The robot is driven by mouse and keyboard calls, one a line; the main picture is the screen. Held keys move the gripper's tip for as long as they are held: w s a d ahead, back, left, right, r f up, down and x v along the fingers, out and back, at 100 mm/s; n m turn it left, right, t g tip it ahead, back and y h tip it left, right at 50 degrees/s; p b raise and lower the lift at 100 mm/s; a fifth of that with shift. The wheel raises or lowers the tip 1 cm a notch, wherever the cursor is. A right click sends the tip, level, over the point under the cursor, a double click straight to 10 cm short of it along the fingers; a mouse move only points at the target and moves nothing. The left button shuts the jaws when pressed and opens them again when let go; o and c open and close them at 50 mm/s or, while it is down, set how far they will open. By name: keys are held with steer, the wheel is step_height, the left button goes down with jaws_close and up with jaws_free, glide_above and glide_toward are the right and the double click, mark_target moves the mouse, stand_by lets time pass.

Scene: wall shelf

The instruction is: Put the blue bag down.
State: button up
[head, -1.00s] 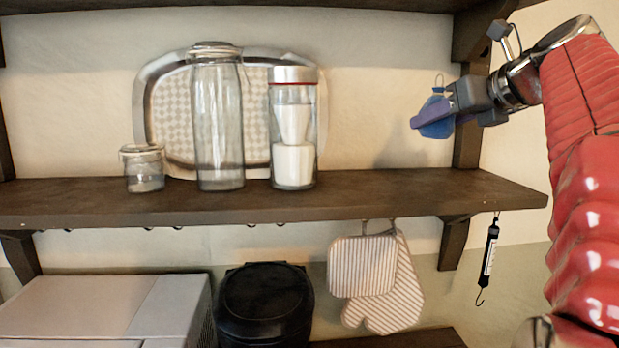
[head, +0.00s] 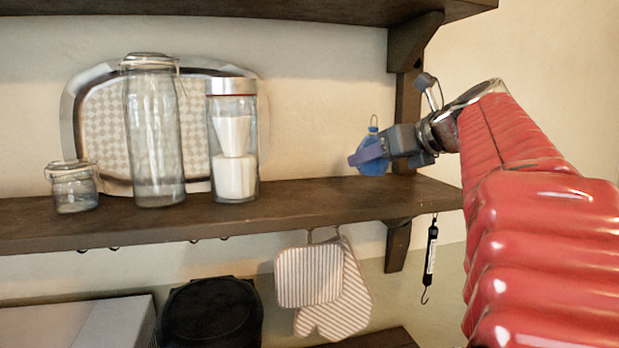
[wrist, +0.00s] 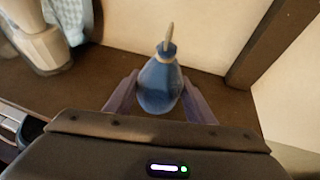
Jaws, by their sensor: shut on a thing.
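The blue bag (head: 374,167) is small, with a tied neck and a loop on top. It is upright at the right part of the wooden shelf (head: 300,205). My gripper (head: 368,154) is shut on it, one finger on each side, as the wrist view also shows the blue bag (wrist: 158,88) between the fingers. The bag's base is at or just above the shelf board; I cannot tell whether it touches.
A tall glass jar (head: 152,140), a red-banded jar with white contents (head: 233,150) and a small jar (head: 73,188) stand to the left before a tray (head: 85,105). A bracket post (head: 408,95) stands close behind my gripper. The board between the red-banded jar and the bag is clear.

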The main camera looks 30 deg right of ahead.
mark_target(382, 174)
steer(key=shift+f, duration=2.05)
steer(key=o, duration=1.2)
steer(key=shift+f, duration=0.1)
steer(key=v, duration=1.2)
steer(key=shift+s, duration=0.1)
